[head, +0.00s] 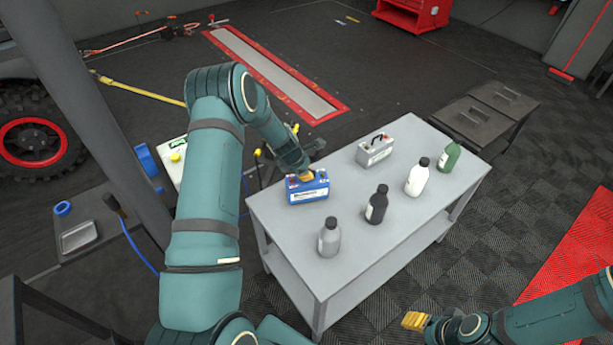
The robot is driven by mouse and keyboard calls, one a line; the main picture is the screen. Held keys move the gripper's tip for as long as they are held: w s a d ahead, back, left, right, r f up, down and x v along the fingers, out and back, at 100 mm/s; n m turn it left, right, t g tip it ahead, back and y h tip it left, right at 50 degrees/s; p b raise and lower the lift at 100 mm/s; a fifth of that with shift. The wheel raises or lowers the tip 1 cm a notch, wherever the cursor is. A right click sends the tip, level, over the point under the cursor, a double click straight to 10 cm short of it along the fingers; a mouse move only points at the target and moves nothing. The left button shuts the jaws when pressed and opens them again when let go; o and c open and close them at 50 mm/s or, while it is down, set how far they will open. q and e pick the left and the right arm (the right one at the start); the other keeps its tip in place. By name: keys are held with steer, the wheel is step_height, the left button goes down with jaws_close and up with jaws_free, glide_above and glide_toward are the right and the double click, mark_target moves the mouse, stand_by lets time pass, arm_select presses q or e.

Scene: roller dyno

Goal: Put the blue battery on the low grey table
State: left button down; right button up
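The blue battery (308,191) has a white label and is at the left end of a light grey table (375,235), apparently resting on its top. My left gripper (304,176) reaches down to the battery's top from behind; its orange fingertips are at the battery's upper side. The arm and battery hide how the fingers sit, so I cannot tell whether they grip it. My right gripper (414,321) is at the bottom right, away from the table, with its yellow fingertips seen from the side and nothing visible in it.
A grey battery with a handle (375,150) stands on the same table. A grey bottle (329,238), black bottle (377,205), white bottle (417,177) and green bottle (449,158) stand along its front and right. Low dark tables (478,122) are behind at right.

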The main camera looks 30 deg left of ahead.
arm_select(q)
steer(key=shift+f, duration=0.75)
steer(key=c, duration=1.1)
jaws_free()
steer(key=shift+c, duration=0.2)
steer(key=p+v, duration=0.2)
steer(key=v, duration=1)
